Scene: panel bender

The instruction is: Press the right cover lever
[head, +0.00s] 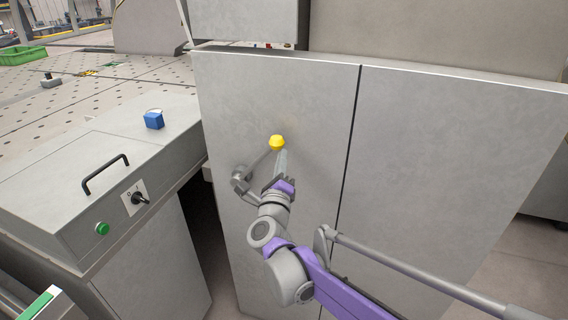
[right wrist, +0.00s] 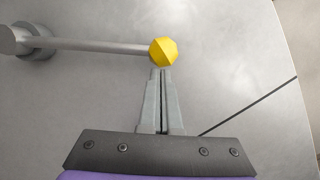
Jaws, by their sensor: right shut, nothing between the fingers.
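The lever has a yellow faceted knob (head: 277,142) on a thin grey rod, which runs down-left to a round pivot (head: 240,178) on the grey cabinet front. In the right wrist view the knob (right wrist: 163,52) is at upper middle, with its rod going left to the pivot (right wrist: 36,42). My right gripper (head: 281,156) is shut and empty, its fingertips just below the knob. In the right wrist view the closed fingertips (right wrist: 160,73) point at the knob's lower edge. I cannot tell whether they touch it. My left gripper is not in view.
A long grey bar (head: 420,276) on a bracket crosses the lower right, near my right arm. At left is a grey box with a black handle (head: 106,173), a black switch (head: 140,198), a green button (head: 102,228) and a blue block (head: 154,120).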

